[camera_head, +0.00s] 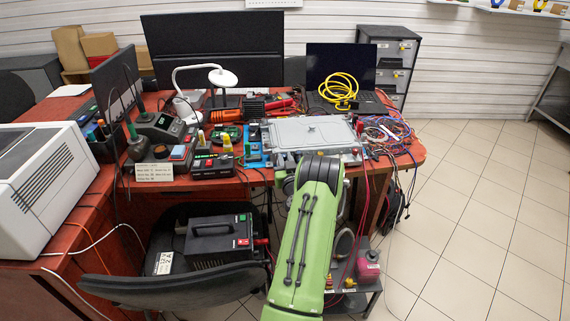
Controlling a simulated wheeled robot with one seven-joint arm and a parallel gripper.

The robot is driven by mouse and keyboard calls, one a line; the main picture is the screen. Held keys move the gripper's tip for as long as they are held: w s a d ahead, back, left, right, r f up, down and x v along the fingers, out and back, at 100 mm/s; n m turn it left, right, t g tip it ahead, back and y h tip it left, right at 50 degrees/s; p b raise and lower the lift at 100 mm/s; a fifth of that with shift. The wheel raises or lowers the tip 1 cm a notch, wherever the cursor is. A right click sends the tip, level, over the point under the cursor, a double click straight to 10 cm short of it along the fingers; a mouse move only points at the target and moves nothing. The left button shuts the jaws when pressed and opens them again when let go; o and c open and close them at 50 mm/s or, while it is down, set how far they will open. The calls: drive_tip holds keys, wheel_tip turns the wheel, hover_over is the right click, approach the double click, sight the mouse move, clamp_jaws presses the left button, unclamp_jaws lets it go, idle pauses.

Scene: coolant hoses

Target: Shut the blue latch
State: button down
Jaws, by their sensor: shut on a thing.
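A flat grey metal case (312,133) lies on the red desk, with small fittings along its front edge. I cannot make out a blue latch for certain at this size. A blue part (253,148) shows at the left side of the case, but I cannot tell what it is. My green arm reaches up to the front edge of the case and covers part of it. My gripper is hidden behind the arm, so its jaws and anything in them do not show.
Red and black cables (389,137) crowd the desk right of the case. A laptop (341,70) with a coiled yellow cable (339,88) stands behind it. Meters and tools fill the left. A black chair (176,287) stands in front. The tiled floor (480,200) at right is clear.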

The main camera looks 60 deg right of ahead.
drive_tip(key=c, duration=1)
unclamp_jaws()
drive_tip(key=shift+w+r+p, duration=0.1)
drive_tip(key=shift+r+p, duration=0.05)
drive_tip(key=shift+p, duration=0.65)
drive_tip(key=m+g+h+p, duration=0.1)
drive_tip(key=p, duration=0.2)
drive_tip(key=shift+r+g, duration=0.15)
drive_tip(key=shift+g, duration=0.15)
drive_tip(key=m+g+p, duration=0.1)
drive_tip(key=p, duration=0.1)
drive_tip(key=m+g+h+p, duration=0.1)
drive_tip(key=p, duration=0.2)
drive_tip(key=shift+w+a+g+p, duration=0.15)
drive_tip(key=shift+w+g+p, duration=0.05)
drive_tip(key=shift+g+p, duration=0.2)
drive_tip(key=b+v, duration=0.2)
drive_tip(key=v, duration=0.6)
drive_tip(key=w+a+r+n+t+y+p, duration=0.1)
drive_tip(key=w+a+r+n+t+y, duration=0.2)
drive_tip(key=w+a+r, duration=0.4)
drive_tip(key=w+a+r+n+t+y+p, duration=0.2)
drive_tip(key=w+a+r+n+t+y, duration=0.2)
drive_tip(key=w, duration=0.9)
drive_tip(key=a+r+y, duration=0.2)
drive_tip(key=a+r, duration=0.2)
drive_tip(key=r, duration=0.1)
